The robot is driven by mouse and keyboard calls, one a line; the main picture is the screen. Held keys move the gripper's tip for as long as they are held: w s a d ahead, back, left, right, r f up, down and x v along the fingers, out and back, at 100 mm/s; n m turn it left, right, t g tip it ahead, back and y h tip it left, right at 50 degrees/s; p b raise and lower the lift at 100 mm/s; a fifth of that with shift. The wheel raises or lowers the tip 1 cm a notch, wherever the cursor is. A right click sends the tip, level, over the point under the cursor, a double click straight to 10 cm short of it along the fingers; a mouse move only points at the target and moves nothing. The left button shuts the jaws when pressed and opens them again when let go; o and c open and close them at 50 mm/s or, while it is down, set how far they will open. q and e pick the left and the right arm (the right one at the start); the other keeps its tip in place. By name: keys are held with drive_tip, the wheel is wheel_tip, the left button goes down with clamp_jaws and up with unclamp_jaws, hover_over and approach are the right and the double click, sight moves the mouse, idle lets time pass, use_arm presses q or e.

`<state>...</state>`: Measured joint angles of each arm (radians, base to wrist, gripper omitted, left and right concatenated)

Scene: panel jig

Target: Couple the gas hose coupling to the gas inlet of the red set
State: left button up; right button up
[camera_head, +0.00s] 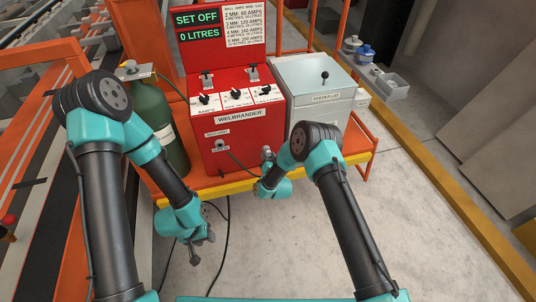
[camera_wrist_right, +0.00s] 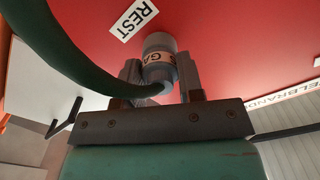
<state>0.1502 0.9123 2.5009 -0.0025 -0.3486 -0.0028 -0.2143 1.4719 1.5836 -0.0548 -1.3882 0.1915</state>
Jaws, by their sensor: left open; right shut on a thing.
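The red set (camera_head: 265,133), lettered WELBRANDER, stands on the orange trolley in the head view. A round fitting (camera_head: 220,146) sits low on its front; its label is too small to read. My right gripper (camera_head: 267,155) is at the set's lower right front corner. In the right wrist view its fingers (camera_wrist_right: 161,88) are shut on the grey gas hose coupling (camera_wrist_right: 159,47), labelled "GA...". A thick green hose (camera_wrist_right: 62,50) runs from it. The coupling's far end meets or nearly meets a red face; I cannot tell which. My left gripper (camera_head: 202,255) is open, low before the trolley. I cannot make out the gas inlet.
A green gas cylinder (camera_head: 164,135) stands left of the set. A grey feeder box (camera_head: 312,90) stands to its right. A REST label (camera_wrist_right: 133,19) is beside the coupling. A thin cable (camera_head: 240,163) crosses the set's front. The floor (camera_head: 430,190) to the right is clear.

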drive_tip(key=shift+s+d, duration=0.2)
drive_tip(key=shift+s, duration=0.4)
idle(0.8)
drive_tip(key=shift+v, duration=1.2)
